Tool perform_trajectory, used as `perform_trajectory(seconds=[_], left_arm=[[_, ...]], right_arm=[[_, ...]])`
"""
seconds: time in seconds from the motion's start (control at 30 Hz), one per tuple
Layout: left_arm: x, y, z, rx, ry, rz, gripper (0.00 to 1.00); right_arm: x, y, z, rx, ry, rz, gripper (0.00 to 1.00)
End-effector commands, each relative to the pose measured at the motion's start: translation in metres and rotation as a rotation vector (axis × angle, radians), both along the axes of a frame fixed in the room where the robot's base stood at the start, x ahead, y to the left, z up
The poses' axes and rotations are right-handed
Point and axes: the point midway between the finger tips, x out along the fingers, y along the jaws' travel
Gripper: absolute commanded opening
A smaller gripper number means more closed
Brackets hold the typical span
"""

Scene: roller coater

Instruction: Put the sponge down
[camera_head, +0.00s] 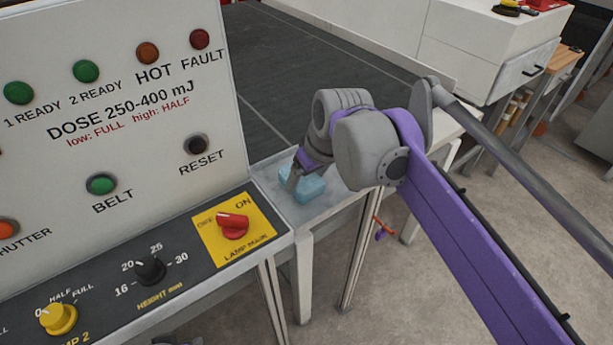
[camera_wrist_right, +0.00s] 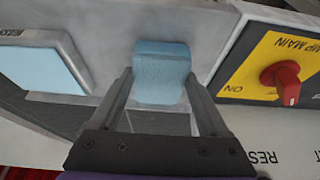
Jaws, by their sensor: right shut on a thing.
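The light-blue sponge (camera_head: 311,188) is at the grey ledge (camera_head: 334,207) beside the control panel. My right gripper (camera_head: 297,181) is shut on it, with the fingers pointing down. In the right wrist view the sponge (camera_wrist_right: 161,72) sits between the two fingers (camera_wrist_right: 160,92) and sticks out past their tips. I cannot tell whether its underside touches the ledge. The gripper partly hides the sponge in the head view. My left gripper is not in view.
The upright panel (camera_head: 110,130) and the yellow lamp switch plate (camera_head: 210,245) with its red knob stand close on the left. The dark belt (camera_head: 285,75) runs behind the ledge. In the wrist view a flat pale-blue rectangle (camera_wrist_right: 40,70) lies left of the sponge.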

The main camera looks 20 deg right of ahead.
Motion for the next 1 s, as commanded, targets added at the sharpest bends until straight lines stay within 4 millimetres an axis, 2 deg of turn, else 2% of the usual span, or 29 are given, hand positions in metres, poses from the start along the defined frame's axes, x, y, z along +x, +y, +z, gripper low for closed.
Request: perform_trajectory(seconds=[0.2, 0.23, 0.33, 0.67, 0.77, 1.0], left_arm=[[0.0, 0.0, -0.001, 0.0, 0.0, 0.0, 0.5], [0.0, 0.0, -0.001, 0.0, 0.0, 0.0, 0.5], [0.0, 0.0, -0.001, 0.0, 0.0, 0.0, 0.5], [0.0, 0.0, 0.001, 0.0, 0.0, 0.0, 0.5], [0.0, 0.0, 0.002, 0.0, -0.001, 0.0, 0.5], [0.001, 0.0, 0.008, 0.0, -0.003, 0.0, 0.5]], right_arm=[[0.0, 0.0, -0.002, 0.0, 0.0, 0.0, 0.18], [0.0, 0.0, -0.003, 0.0, 0.0, 0.0, 0.81], [0.0, 0.0, -0.002, 0.0, 0.0, 0.0, 0.99], [-0.001, 0.0, 0.004, 0.0, 0.0, 0.0, 1.0], [-0.005, -0.002, 0.016, 0.0, 0.0, 0.0, 1.0], [-0.024, -0.009, 0.063, 0.001, -0.001, -0.002, 1.0]])
